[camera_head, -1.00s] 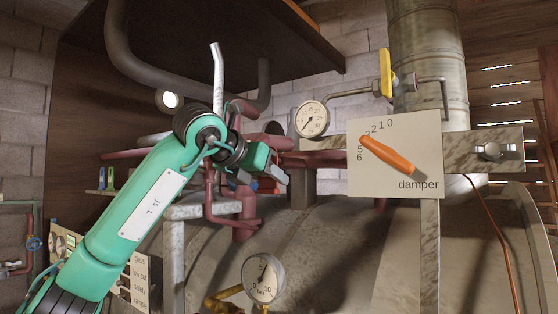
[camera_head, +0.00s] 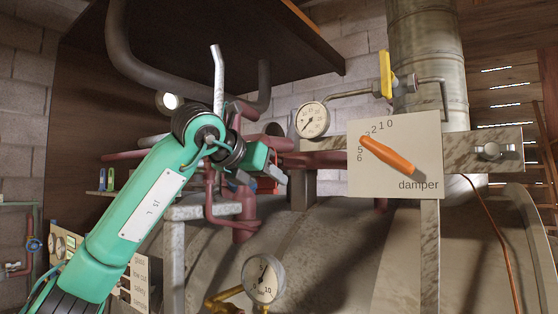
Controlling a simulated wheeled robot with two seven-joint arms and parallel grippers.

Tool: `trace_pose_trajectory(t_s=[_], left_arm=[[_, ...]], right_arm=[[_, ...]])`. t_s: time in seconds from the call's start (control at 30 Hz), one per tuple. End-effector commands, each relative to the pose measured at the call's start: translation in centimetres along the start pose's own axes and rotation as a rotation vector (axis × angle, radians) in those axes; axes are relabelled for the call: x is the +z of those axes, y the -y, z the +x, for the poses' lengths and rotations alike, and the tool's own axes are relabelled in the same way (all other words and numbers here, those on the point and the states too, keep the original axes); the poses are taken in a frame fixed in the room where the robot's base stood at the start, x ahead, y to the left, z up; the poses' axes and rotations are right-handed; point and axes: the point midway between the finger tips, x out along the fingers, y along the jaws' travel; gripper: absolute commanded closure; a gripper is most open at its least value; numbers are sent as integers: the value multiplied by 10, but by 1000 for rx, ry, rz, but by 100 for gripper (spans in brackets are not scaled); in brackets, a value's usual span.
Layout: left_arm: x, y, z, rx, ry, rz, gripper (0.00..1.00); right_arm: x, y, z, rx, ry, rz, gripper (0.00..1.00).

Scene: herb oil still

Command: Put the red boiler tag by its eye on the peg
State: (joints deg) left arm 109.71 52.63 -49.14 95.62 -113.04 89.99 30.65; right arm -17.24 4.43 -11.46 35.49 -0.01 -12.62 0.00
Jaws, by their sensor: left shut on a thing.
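My left arm comes in from the lower left, and its wrist bends to the right in front of the red pipes. My left gripper (camera_head: 275,181) is at the end of the green wrist, small and partly hidden by it. It is shut on a small red piece, apparently the red boiler tag (camera_head: 267,187), of which only a sliver shows. The tag's eye cannot be made out. I cannot pick out the peg with certainty; a round metal knob (camera_head: 488,151) sticks out of the bracket at the right. My right gripper is not in view.
A damper plate (camera_head: 420,150) with an orange lever (camera_head: 390,156) stands right of the gripper. A pressure gauge (camera_head: 312,119) is above it, another gauge (camera_head: 263,279) below. A grey post (camera_head: 174,260) and red pipes (camera_head: 245,215) crowd the wrist. The boiler's curved top (camera_head: 335,245) is clear.

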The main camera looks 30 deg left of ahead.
Motion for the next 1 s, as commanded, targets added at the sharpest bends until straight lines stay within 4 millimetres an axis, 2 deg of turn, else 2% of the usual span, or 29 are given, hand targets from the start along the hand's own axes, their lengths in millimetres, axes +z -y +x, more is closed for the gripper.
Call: trace_pose_trajectory(t_s=[1.0], left_arm=[[5,0,11,0,0,0,74]], right_arm=[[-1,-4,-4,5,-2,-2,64]])
